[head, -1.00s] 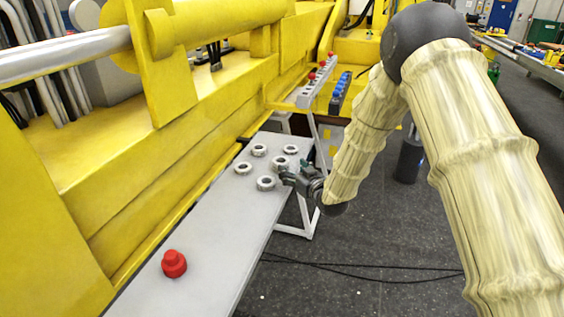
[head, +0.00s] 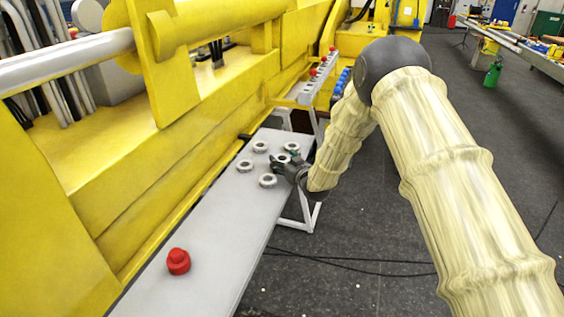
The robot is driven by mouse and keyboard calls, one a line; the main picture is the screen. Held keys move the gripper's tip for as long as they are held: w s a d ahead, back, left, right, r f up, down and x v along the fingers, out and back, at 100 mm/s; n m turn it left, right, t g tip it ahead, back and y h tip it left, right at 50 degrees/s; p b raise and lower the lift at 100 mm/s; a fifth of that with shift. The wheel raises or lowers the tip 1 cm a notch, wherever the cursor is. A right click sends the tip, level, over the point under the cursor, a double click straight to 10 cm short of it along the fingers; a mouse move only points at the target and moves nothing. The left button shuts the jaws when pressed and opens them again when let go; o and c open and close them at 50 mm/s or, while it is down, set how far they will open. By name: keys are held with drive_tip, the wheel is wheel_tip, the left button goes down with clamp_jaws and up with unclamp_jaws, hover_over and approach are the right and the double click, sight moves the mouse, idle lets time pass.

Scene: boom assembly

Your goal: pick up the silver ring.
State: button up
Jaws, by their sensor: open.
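Several silver rings lie flat on the far end of the grey table (head: 213,235). One silver ring (head: 260,146) is at the back left, one (head: 244,166) at the left, one (head: 268,181) at the front and one (head: 291,147) at the back right. Another silver ring (head: 281,158) lies at the fingers of my gripper (head: 279,163) and is partly hidden by them. My gripper is open and reaches in from the right, low over the table. I cannot tell whether the fingers touch this ring or stand around it.
A red knobbed part (head: 178,262) stands on the near part of the table. The large yellow boom (head: 150,170) runs along the table's left side. A rack with red and blue parts (head: 313,88) stands beyond. The table between the red part and the rings is clear.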

drive_tip(key=c, duration=1.2)
drive_tip(key=shift+r, duration=0.15)
drive_tip(key=shift+w+r+b, duration=0.1)
drive_tip(key=shift+r+b, duration=0.35)
drive_tip(key=shift+b, duration=0.1)
drive_tip(key=shift+s+a+r+b, duration=0.1)
drive_tip(key=shift+s+r+b, duration=0.1)
drive_tip(key=shift+r+b, duration=0.3)
drive_tip(key=shift+s+a+r+b, duration=0.1)
drive_tip(key=shift+s+r+b, duration=0.05)
drive_tip(key=shift+r+b, duration=0.35)
drive_tip(key=s+a+b, duration=0.1)
drive_tip(key=s, duration=0.4)
drive_tip(key=s+a+r+b, duration=0.1)
drive_tip(key=s+a+b, duration=0.1)
drive_tip(key=s, duration=0.2)
drive_tip(key=s+a+b, duration=0.1)
drive_tip(key=s, duration=0.4)
drive_tip(key=shift+s+a+r+b, duration=0.35)
drive_tip(key=shift+r, duration=0.05)
